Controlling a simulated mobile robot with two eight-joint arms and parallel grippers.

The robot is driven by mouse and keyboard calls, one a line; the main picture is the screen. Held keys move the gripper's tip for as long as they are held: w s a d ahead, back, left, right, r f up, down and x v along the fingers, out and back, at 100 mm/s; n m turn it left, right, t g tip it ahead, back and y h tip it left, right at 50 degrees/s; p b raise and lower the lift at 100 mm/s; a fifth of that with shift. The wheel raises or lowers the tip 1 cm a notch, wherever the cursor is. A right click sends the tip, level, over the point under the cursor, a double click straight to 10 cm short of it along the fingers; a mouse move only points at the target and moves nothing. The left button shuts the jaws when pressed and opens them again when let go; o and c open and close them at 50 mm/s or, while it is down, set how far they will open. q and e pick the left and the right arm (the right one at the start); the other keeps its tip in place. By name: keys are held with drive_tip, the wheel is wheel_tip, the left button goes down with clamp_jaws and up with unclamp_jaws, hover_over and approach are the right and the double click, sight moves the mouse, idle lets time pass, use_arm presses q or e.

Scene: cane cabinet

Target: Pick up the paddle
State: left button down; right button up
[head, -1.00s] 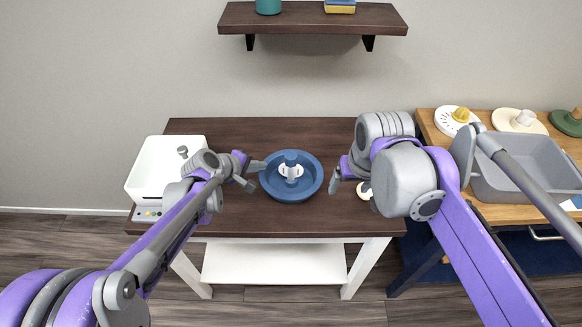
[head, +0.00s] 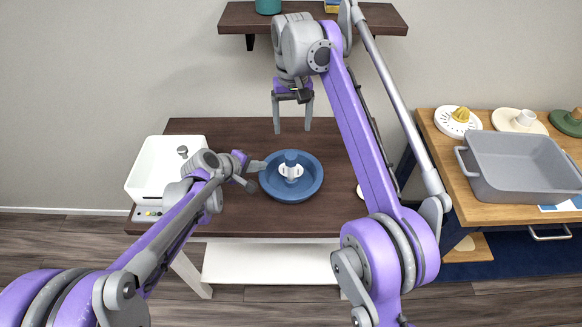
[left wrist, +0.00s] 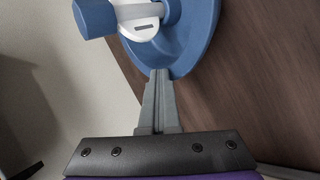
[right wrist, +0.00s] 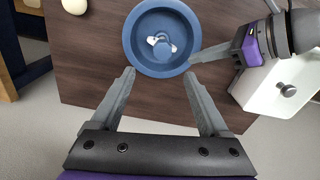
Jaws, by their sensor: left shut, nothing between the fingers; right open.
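A round blue bowl (head: 308,187) stands on the dark table. A white paddle-like piece (head: 291,170) sits in its middle, around a blue post with a knob (head: 291,156); I cannot tell whether these are one part. The white piece also shows in the left wrist view (left wrist: 142,30) and right wrist view (right wrist: 157,41). My left gripper (head: 259,166) is shut and empty, its fingertips at the bowl's left rim; whether they touch it is unclear. My right gripper (head: 292,130) is open and empty, pointing down, raised above and behind the bowl.
A white box-shaped appliance (head: 150,165) with a knob stands at the table's left. A small pale round item (head: 360,191) lies at the right, partly behind my right arm. A wooden side table holds a grey tub (head: 520,180). A shelf (head: 300,18) hangs above.

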sight(291, 156)
wheel_tip(291, 156, down, 6)
drive_tip(key=shift+f, duration=0.15)
drive_tip(key=shift+s+a+f, duration=0.1)
drive_tip(key=shift+s+f, duration=0.05)
drive_tip(key=shift+f, duration=1.25)
drive_tip(key=shift+s+a+f, duration=0.1)
drive_tip(key=shift+s+f, duration=0.05)
drive_tip(key=shift+f, duration=1.2)
clamp_jaws()
